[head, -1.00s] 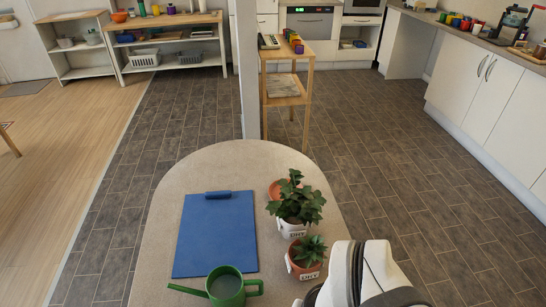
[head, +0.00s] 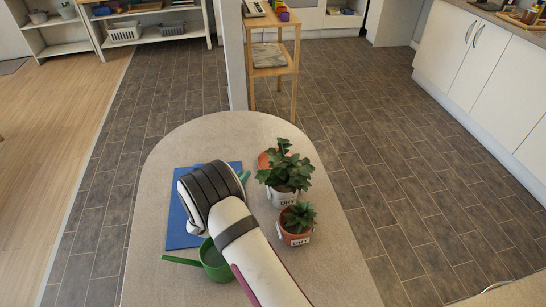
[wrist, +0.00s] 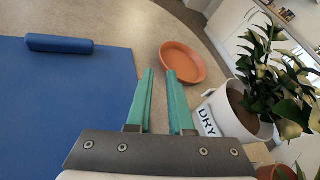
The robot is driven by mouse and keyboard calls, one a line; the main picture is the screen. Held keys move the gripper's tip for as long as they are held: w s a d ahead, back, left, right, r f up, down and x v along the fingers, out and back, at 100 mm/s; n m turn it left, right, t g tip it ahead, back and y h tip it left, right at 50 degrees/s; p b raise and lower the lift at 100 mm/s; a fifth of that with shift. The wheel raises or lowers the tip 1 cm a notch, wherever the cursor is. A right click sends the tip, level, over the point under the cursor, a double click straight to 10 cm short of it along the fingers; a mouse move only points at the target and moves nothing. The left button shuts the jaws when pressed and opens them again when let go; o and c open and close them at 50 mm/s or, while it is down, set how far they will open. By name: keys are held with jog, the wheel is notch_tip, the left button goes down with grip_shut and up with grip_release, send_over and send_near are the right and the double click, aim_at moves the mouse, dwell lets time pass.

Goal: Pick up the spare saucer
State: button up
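The spare saucer, a round, shallow terracotta dish (wrist: 184,63), lies empty on the table ahead of my fingers in the wrist view. In the head view the saucer (head: 263,160) is partly hidden behind the leafy plant. My gripper (wrist: 160,72) has two green fingers with a clear gap between them and nothing in the gap. The fingertips are just short of the saucer, roughly in line with its left side.
A leafy plant in a white pot (head: 284,196) labelled DRY stands right beside the saucer. A smaller plant in a terracotta pot (head: 295,238) is nearer. The blue clipboard (wrist: 62,95) lies left, with a green watering can (head: 215,262) near its lower edge. Bare table lies beyond the saucer.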

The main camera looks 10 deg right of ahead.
aim_at(259, 160)
jog(key=x, duration=1.3)
jog(key=shift+s+d+f, duration=0.15)
jog(key=shift+d, duration=0.15)
grip_shut()
